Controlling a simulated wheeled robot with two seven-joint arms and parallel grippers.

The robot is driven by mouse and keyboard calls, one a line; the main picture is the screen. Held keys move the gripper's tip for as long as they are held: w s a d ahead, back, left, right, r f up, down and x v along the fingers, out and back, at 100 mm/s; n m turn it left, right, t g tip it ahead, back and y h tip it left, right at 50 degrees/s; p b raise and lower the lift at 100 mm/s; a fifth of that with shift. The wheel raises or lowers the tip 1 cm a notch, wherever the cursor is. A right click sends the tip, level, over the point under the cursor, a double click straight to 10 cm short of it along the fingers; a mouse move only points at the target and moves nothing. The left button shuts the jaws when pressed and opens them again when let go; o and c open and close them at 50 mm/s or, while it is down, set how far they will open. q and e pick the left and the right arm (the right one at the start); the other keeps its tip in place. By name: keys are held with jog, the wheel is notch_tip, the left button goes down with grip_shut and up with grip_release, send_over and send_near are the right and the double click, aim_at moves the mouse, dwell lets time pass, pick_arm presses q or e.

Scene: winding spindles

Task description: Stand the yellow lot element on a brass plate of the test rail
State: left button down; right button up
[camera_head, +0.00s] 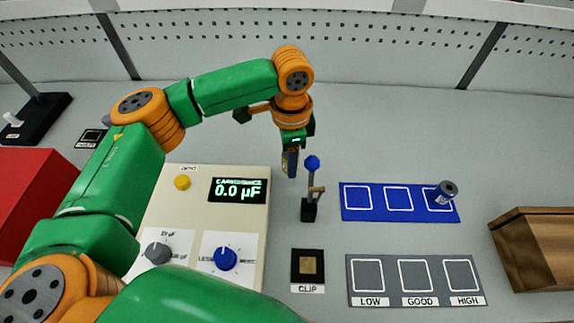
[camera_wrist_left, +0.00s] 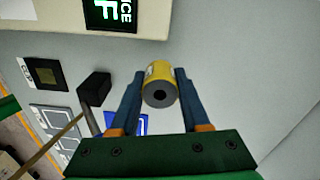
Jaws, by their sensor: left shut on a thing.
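The yellow lot element (camera_wrist_left: 161,83) is a short yellow cylinder with a grey end and a dark central hole. In the left wrist view it is between the two fingers of my left gripper (camera_head: 290,164), which is shut on it. In the head view the gripper points down behind the blue-knobbed lever, and the fingers mostly hide the element. A brass plate (camera_head: 311,265) lies on a black block labelled CLIP, nearer than the gripper; the block also shows in the left wrist view (camera_wrist_left: 45,73). It is bare. My right gripper is not in view.
The blue-knobbed lever (camera_head: 312,164) stands between gripper and clip. The capacitance meter (camera_head: 182,212) reads 0.0 µF. A blue mat (camera_head: 372,211) carries a dark cylinder (camera_head: 445,190) at right. A grey mat (camera_head: 391,273) has empty LOW, GOOD, HIGH squares. A brown box (camera_head: 540,235) stands right.

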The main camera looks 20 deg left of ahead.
pick_arm(q)
jog(key=shift+f, duration=1.65)
jog(key=shift+f, duration=0.1)
jog(key=shift+c, duration=1.9)
grip_release()
